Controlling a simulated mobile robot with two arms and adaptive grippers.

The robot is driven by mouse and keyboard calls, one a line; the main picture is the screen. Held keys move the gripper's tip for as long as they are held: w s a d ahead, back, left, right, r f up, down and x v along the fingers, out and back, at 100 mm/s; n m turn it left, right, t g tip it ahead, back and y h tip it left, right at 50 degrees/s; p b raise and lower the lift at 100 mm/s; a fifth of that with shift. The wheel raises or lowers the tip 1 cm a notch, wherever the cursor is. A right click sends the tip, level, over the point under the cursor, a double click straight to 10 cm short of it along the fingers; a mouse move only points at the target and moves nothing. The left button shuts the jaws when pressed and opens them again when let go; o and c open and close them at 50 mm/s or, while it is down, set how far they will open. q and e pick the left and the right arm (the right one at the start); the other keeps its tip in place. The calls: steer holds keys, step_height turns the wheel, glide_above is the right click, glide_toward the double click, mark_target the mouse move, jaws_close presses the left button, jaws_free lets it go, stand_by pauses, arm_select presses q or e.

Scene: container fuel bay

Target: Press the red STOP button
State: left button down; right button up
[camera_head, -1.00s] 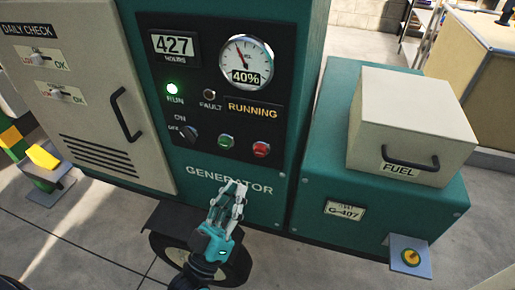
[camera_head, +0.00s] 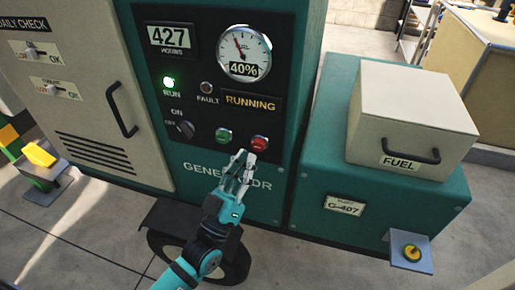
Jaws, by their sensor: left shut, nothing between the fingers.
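The red button (camera_head: 259,143) sits at the lower right of the black control panel (camera_head: 192,105) on the green generator. A green button (camera_head: 223,135) is to its left. My left gripper (camera_head: 246,155) is shut and empty, with its fingertips just below and left of the red button in the picture. I cannot tell whether the fingertips touch the panel. The gripper covers part of the GENERATOR lettering. The RUN lamp (camera_head: 169,82) glows green and the label reads RUNNING (camera_head: 252,103). My right gripper is not in view.
A rotary ON/OFF switch (camera_head: 184,129) is left of the buttons. A beige cabinet door with a black handle (camera_head: 122,110) is at the left. A beige FUEL box (camera_head: 412,115) stands on the green housing at the right. A wheel (camera_head: 236,262) is below.

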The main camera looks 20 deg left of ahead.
mark_target(259, 145)
arm_select(q)
steer(key=shift+w, duration=0.75)
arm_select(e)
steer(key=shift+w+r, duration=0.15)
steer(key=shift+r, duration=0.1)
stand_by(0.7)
arm_select(q)
steer(key=shift+w, duration=0.35)
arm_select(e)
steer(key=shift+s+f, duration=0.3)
arm_select(q)
steer(key=shift+w, duration=0.15)
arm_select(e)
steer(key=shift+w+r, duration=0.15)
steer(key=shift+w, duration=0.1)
